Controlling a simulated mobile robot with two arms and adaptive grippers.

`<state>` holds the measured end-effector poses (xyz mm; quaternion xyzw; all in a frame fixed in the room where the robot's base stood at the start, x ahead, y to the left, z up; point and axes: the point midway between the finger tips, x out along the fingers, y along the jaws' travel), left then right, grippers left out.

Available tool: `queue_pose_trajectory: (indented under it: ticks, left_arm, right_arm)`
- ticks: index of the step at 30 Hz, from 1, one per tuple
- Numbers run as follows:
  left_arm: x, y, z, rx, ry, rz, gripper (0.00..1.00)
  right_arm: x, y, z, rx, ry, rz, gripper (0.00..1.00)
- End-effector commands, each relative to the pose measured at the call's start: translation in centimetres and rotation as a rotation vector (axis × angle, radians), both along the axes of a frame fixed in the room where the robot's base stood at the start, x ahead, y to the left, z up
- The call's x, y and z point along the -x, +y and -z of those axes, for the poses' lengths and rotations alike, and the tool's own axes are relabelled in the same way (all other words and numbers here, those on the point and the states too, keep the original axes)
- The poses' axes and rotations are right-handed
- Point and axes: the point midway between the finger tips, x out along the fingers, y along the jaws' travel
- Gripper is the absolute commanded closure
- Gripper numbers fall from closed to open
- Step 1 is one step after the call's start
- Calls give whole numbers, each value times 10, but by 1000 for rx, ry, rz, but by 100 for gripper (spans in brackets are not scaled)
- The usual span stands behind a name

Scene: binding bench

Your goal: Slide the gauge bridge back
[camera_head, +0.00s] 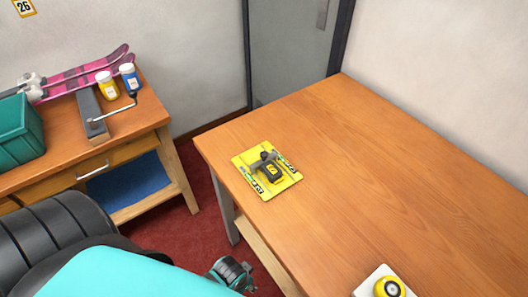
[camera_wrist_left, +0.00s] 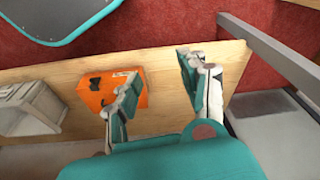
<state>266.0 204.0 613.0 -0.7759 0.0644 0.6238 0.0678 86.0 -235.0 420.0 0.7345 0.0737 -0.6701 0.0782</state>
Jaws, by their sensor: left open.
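A dark tool with a grey crossbar (camera_head: 268,167) and a yellow-marked body lies on a yellow printed card (camera_head: 247,158) near the left end of the big wooden table. It may be the gauge bridge; the picture is too small to be sure. My left gripper (camera_wrist_left: 158,66) is open in the left wrist view, with nothing between its fingers. Its fingers are over a pale wooden board or shelf (camera_wrist_left: 165,66), one of them in front of an orange box (camera_wrist_left: 98,90). The tool does not show in that view. My right gripper is not in view.
The big table (camera_head: 390,170) is mostly clear. A yellow round device on a white base (camera_head: 362,291) sits at its front edge. A side bench (camera_head: 160,108) holds a green bin (camera_head: 20,130), pink skis (camera_head: 80,78) and two bottles. Red floor (camera_head: 185,210) lies between them.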

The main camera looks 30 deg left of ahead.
Motion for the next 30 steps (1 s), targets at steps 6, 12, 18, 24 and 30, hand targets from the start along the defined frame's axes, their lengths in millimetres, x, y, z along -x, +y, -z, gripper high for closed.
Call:
queue_pose_trajectory:
  ticks: [6, 12, 18, 24, 30]
  left_arm:
    - [-19, 4, -99, -43, -57, 33, 57]
    - [-25, 35, -173, -260, -131, 168, 57]
    - [-36, 74, -207, -603, -166, 391, 57]
    - [-54, 100, -239, -1046, -136, 720, 57]
    - [-81, 83, -275, -1652, 19, 1239, 57]
  right_arm:
    - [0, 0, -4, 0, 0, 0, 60]
    - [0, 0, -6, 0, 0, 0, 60]
    - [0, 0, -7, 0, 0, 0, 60]
    - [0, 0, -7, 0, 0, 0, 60]
    - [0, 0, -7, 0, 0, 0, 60]
